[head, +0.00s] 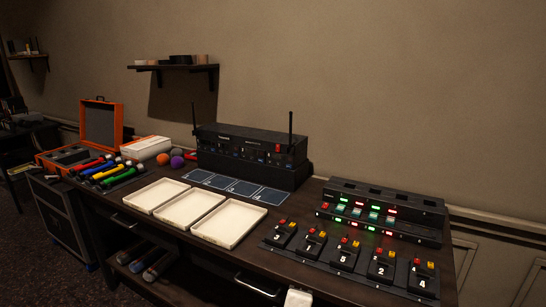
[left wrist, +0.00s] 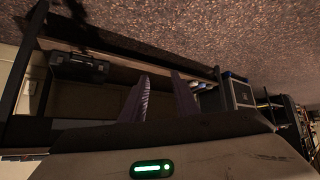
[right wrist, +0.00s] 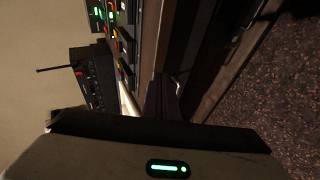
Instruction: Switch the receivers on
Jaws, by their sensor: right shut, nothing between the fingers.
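The black receiver rack (head: 225,147) stands at the back middle of the desk, with an upright antenna at each end. A red part (head: 278,148) shows at the right of its front. Its small front marks are too small to tell which are lit. The rack also shows sideways in the right wrist view (right wrist: 97,82). My right gripper (right wrist: 163,84) is shut and empty, near the desk's front edge. My left gripper (left wrist: 160,82) is open and empty, in front of the desk's lower shelf. Neither gripper shows in the head view.
Several numbered black packs (head: 343,260) stand front right, before a charger (head: 430,232) with red and green lights. White trays (head: 230,222) and a strip of numbered squares (head: 240,187) lie before the rack. Coloured microphones (head: 108,172) and an orange case (head: 117,125) are at left.

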